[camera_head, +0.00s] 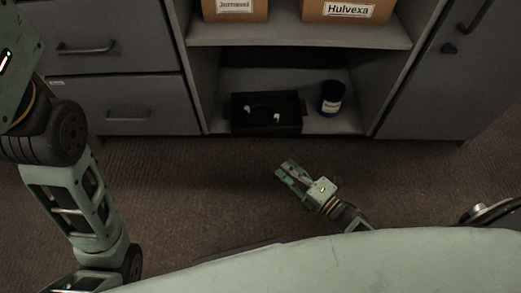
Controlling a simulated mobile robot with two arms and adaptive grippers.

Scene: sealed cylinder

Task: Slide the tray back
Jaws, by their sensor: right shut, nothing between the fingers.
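A black tray (266,126) with small light pieces in it stands on the lowest shelf of the cabinet, at the shelf's front edge. My right gripper (285,169) is in front of the cabinet, below the tray in the picture and apart from it. It is shut and empty. My left arm comes in along the left side, but its gripper is out of view.
A dark blue cylinder with a white label (331,98) stands right of the tray on the same shelf (348,124). Cardboard boxes, one labelled Hulvexa (349,11), are on the shelf above. Drawers (127,107) flank the left, a closed door (430,85) the right. The carpet in front is clear.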

